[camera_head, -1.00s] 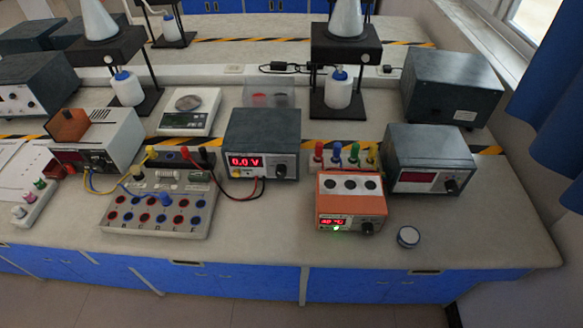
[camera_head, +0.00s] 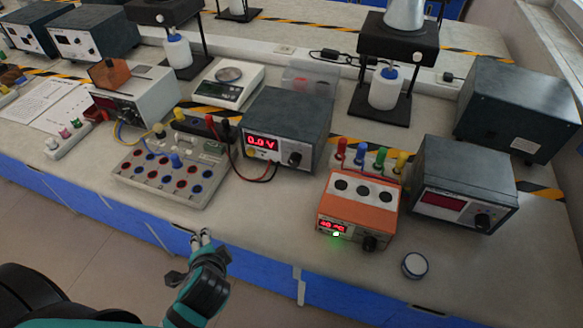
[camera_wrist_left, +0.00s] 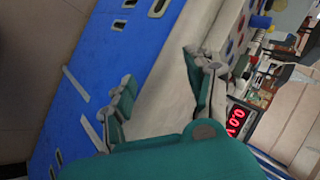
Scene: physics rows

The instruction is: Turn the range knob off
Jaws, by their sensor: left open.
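My left gripper (camera_head: 201,238) is low at the table's front edge in the head view, below the grey socket board, open and empty. In the left wrist view its open fingers (camera_wrist_left: 160,80) have the table edge and blue cabinet front behind them. A dark meter (camera_head: 285,125) reading 0.0 V has a black knob (camera_head: 295,159), up and right of the gripper and apart from it. An orange box (camera_head: 358,200) with a lit red display has a dark knob (camera_head: 369,243). Another dark meter (camera_head: 465,180) has a knob (camera_head: 482,221). I cannot read which is the range knob.
The socket board (camera_head: 170,175) with coloured sockets lies left of the 0.0 V meter. Red and black leads loop in front of that meter. The tabletop between gripper and orange box is clear.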

